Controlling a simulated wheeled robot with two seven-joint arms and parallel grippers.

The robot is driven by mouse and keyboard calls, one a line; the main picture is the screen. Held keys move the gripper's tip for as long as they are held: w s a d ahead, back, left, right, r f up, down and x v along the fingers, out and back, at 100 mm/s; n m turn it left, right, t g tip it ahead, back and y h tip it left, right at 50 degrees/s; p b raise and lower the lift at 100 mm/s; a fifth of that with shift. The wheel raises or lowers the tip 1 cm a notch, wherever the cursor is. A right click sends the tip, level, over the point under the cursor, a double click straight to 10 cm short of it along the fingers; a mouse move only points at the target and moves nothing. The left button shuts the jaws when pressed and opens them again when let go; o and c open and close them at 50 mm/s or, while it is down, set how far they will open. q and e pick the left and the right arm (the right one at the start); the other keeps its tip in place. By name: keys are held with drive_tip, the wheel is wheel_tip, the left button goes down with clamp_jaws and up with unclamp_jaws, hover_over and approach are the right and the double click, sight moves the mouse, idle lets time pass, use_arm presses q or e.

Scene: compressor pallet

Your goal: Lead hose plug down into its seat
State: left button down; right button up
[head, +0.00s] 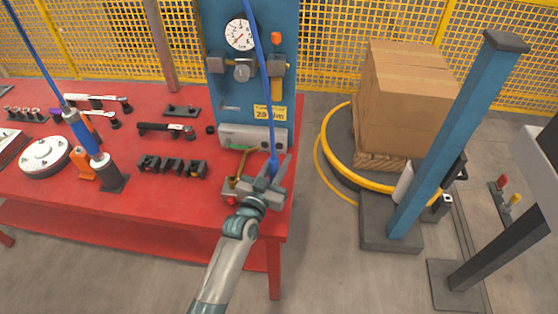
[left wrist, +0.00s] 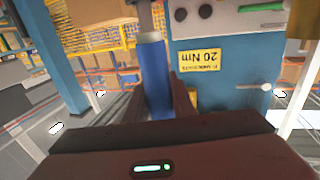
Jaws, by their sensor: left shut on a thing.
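My left gripper (head: 275,172) is over the right front part of the red table. It is shut on the blue hose plug (head: 273,163), which hangs at the end of a blue hose (head: 261,70) coming down from above. In the left wrist view the blue plug (left wrist: 154,78) stands lengthwise between the two dark fingers. A small brass fitting (head: 239,179) is just left of the gripper on the table. The gripper hides what lies directly beneath it, and I cannot make out the seat. My right gripper is not in view.
A blue panel (head: 228,88) with gauge and yellow 20 Nm label (head: 270,112) stands behind the gripper. Black blocks (head: 172,166) and a blue-handled tool (head: 82,132) are left on the red table (head: 130,207). Cartons (head: 405,105) and a blue post (head: 447,140) stand right.

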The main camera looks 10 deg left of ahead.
use_arm(q)
drive_tip(key=shift+f+b, duration=0.6)
drive_tip(key=shift+f, duration=0.35)
drive_tip(key=c, duration=1.4)
unclamp_jaws()
drive_tip(key=shift+c, duration=0.2)
drive_tip(key=b+v, duration=0.3)
drive_tip(key=v, duration=1.4)
drive_tip(key=shift+s+b, duration=0.2)
drive_tip(key=shift+b, duration=0.2)
drive_tip(key=shift+a, duration=0.1)
